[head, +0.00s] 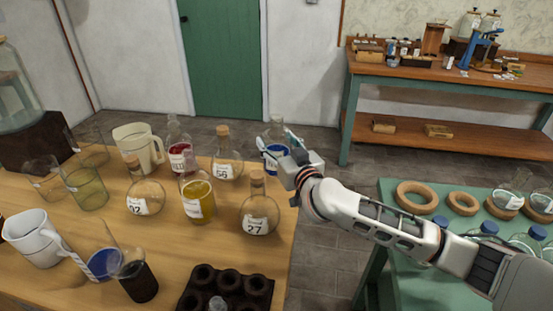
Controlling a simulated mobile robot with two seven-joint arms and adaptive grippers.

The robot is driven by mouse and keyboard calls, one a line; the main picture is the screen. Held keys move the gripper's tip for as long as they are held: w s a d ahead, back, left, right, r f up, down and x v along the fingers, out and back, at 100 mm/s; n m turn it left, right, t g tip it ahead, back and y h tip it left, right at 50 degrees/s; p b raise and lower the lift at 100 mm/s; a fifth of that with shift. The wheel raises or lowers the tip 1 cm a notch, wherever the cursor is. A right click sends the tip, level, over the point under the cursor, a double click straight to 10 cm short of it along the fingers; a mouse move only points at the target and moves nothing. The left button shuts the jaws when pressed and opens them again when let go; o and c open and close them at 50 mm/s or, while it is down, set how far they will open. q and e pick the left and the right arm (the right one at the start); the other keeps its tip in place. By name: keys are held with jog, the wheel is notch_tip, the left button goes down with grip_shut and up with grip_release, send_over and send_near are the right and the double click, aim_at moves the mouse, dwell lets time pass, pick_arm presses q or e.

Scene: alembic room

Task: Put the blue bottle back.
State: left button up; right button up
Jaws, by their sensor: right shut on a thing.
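The blue bottle (276,156) is clear glass with blue liquid and a pale label. It is upright at the far right corner of the wooden table (180,274). My right gripper (272,146) reaches in from the right and is shut on it, with fingers around its body. The gripper hides part of the bottle, and I cannot tell whether its base touches the table. My left gripper is not in view.
Close by stand corked flasks labelled 56 (224,165) and 27 (259,214), a red bottle (180,155) and a yellow beaker (198,201). A dark holed rack (255,290) is in front. A green table (400,266) with cork rings (417,197) is right, across a floor gap.

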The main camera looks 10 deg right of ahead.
jog(key=shift+f, duration=0.25)
notch_tip(320, 180, down, 4)
jog(key=shift+r+b, duration=0.1)
jog(key=shift+b, duration=0.75)
jog(key=o, duration=1.8)
